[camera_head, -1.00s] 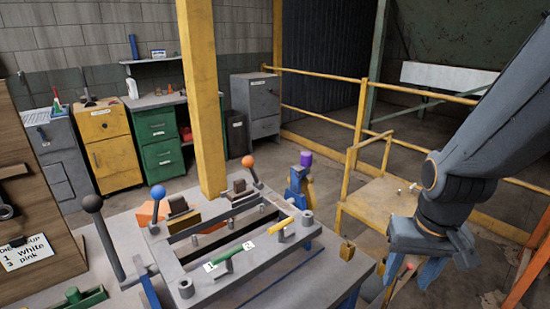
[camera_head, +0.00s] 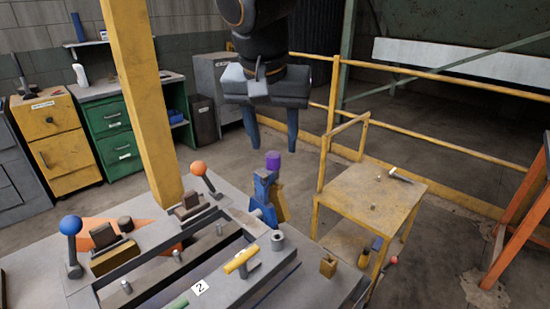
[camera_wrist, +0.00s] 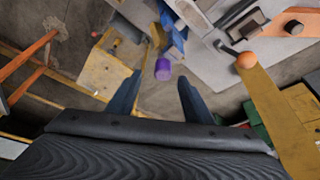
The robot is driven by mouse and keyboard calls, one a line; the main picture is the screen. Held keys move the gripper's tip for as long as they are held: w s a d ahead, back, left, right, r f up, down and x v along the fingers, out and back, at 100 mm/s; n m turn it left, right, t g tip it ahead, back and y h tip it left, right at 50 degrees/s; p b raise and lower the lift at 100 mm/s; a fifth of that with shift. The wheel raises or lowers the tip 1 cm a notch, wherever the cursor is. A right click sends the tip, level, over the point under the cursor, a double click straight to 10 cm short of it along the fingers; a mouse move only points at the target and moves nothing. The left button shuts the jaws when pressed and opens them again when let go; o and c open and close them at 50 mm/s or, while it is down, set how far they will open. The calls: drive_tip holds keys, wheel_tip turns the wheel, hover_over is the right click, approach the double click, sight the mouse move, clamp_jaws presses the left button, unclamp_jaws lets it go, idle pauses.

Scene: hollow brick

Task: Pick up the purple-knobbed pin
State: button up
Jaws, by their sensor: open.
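The purple-knobbed pin (camera_head: 273,161) stands upright in a blue fixture (camera_head: 265,195) at the far right corner of the grey workbench. Only its purple knob shows clearly; the shaft is hidden. My gripper (camera_head: 271,145) points down above the knob in the head view, with its two blue fingers apart and nothing between them.
A yellow post (camera_head: 143,100) rises left of my gripper. An orange-knobbed lever (camera_head: 199,168) stands left of the pin. A yellow stand (camera_head: 375,195) and yellow railing (camera_head: 430,80) are to the right. The space around the knob looks clear.

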sight(273, 154)
drive_tip(key=shift+a+p+x, duration=0.15)
drive_tip(key=shift+p+x, duration=0.35)
drive_tip(key=shift+x, duration=1.05)
drive_tip(key=shift+a+p+x, duration=0.1)
drive_tip(key=shift+p+x, duration=0.35)
drive_tip(key=shift+x, duration=1.15)
drive_tip(key=c, duration=1.2)
